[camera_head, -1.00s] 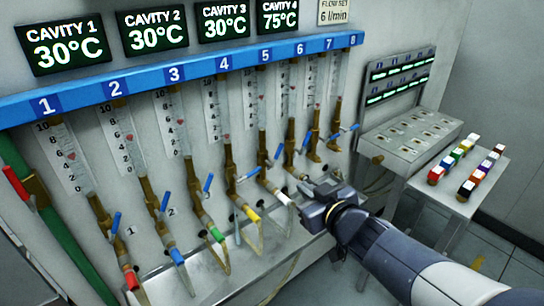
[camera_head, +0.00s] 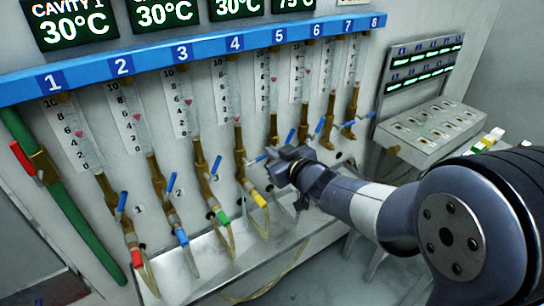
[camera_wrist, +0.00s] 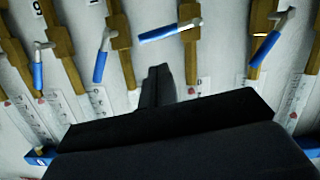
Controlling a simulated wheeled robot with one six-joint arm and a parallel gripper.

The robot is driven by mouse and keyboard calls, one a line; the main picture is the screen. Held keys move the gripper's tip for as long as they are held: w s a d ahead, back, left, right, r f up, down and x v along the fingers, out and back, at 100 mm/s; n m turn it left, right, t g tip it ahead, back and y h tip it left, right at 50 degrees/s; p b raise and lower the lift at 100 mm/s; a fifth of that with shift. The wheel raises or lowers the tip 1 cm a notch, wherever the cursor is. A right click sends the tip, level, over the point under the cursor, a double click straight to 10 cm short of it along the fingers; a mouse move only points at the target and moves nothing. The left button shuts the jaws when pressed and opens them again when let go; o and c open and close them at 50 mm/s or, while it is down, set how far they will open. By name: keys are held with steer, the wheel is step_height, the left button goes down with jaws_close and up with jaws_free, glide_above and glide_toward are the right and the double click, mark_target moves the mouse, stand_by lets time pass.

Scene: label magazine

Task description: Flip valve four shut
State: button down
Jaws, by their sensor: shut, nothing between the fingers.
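Valve four is the brass valve (camera_head: 240,160) under label 4. Its blue lever (camera_head: 260,158) sticks out to the right, near horizontal. In the wrist view, which is upside down, the lever (camera_wrist: 160,33) points left from its brass pipe (camera_wrist: 189,55). My gripper (camera_head: 274,158) is just right of the lever in the head view. In the wrist view its closed fingers (camera_wrist: 158,72) are empty and appear below the lever, with a visible gap in the picture. I cannot tell the depth between them.
Valve three's lever (camera_head: 216,165) stands steeply to the left. Valve five's lever (camera_wrist: 102,60) is close by in the wrist view. A metal tray (camera_head: 205,265) and hoses lie below. A sloped panel (camera_head: 430,130) stands at the right.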

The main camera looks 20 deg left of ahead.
mark_target(263, 157)
steer(key=shift+w+a+f, duration=0.2)
steer(key=shift+w+f, duration=0.15)
steer(key=shift+f, duration=0.25)
steer(key=shift+w+a+f, duration=0.2)
steer(key=shift+w+f, duration=0.1)
steer(key=shift+f, duration=0.3)
steer(key=shift+w+f+b, duration=0.2)
steer(key=shift+f+b, duration=0.6)
steer(key=shift+f, duration=0.05)
